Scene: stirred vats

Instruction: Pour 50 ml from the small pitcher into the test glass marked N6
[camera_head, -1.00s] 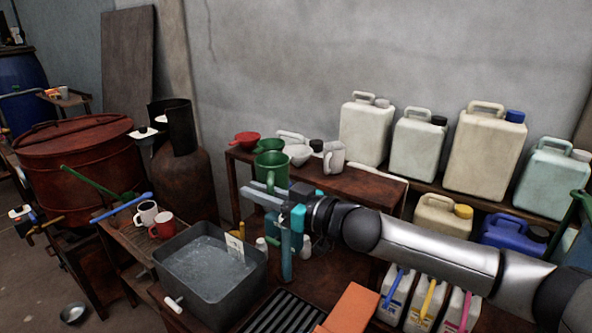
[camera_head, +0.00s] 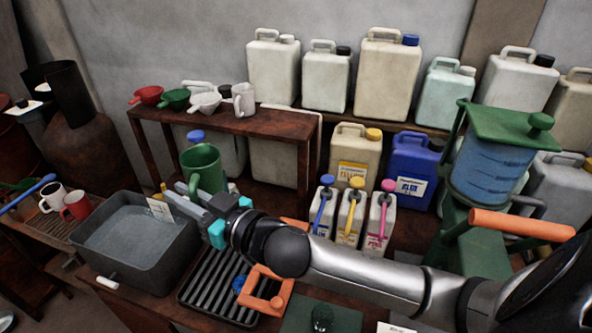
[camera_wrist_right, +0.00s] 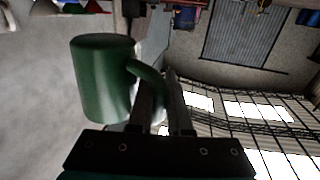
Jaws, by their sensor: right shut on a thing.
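My right gripper (camera_head: 188,190) is shut on the handle of a green pitcher (camera_head: 204,166), which looks upright above the tub's right side. In the right wrist view the green pitcher (camera_wrist_right: 100,80) has its handle between the two fingers (camera_wrist_right: 160,95). Its contents cannot be seen. No test glass marked N6 can be made out. A small dark green object (camera_head: 322,318), too unclear to name, is on a green mat (camera_head: 345,318) at the bottom edge. My left gripper is not in view.
A grey tub of liquid (camera_head: 180,255) with a small card (camera_head: 160,208) stands left of a black rack (camera_head: 200,300). An orange frame (camera_head: 283,300) lies right of it. Small labelled jugs (camera_head: 350,215) and a large blue-filled vessel (camera_head: 490,175) stand to the right.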

